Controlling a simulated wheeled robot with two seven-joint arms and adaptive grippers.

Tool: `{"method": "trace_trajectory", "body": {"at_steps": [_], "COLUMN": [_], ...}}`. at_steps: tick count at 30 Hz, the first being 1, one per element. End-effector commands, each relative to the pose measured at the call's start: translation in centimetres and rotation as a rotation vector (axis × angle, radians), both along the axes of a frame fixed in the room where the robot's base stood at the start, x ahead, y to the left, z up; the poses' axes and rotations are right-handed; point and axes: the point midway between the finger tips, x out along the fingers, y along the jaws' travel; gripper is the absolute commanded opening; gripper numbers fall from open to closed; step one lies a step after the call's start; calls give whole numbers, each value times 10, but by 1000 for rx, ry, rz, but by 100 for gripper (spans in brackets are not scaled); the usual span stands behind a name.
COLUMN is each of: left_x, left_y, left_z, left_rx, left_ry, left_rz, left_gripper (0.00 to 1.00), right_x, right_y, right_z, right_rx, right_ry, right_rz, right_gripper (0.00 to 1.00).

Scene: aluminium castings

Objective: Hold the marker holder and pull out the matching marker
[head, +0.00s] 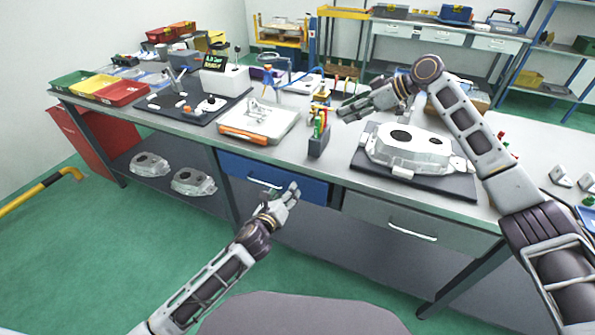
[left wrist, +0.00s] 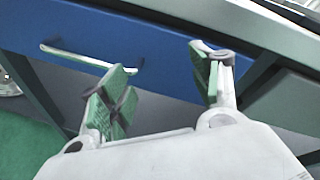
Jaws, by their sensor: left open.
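The marker holder (head: 318,143) is a dark grey box standing upright near the front edge of the workbench. Several markers (head: 320,122) stand in it, with red, green and yellow showing; their exact order is too small to tell. My left gripper (head: 293,192) is open and empty, below the bench top in front of the blue drawer. In the left wrist view its green-padded fingers (left wrist: 163,85) are spread, with nothing between them. My right gripper (head: 343,113) is above the bench, just right of the markers and apart from the holder; its finger gap is unclear.
A large aluminium casting (head: 420,147) sits on a dark mat right of the holder. A white board with an orange item (head: 243,134) lies to the left. The blue drawer (head: 300,182) has a bar handle, also seen in the left wrist view (left wrist: 90,58). Coloured bins (head: 122,94) stand far left.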

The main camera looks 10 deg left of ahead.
Motion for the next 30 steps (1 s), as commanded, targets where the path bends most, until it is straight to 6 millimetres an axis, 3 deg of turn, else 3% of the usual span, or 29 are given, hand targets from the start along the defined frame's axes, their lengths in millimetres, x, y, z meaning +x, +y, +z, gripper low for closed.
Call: {"method": "trace_trajectory", "body": {"at_steps": [9, 15, 21, 30], "left_x": [-6, -13, -16, -16], "left_y": [-31, -43, -47, -47], "left_z": [81, 113, 125, 125], "left_rx": [285, 410, 455, 456], "left_ry": [-226, -325, -362, -362], "left_rz": [-117, -154, -165, -165], "left_gripper": [63, 63, 63, 63], "right_x": [0, 0, 0, 0], "right_y": [0, 0, 0, 0], "right_z": [0, 0, 0, 0], "right_rx": [0, 0, 0, 0], "right_ry": [0, 0, 0, 0], "right_rz": [0, 0, 0, 0], "right_gripper": [36, 36, 36, 36]}}
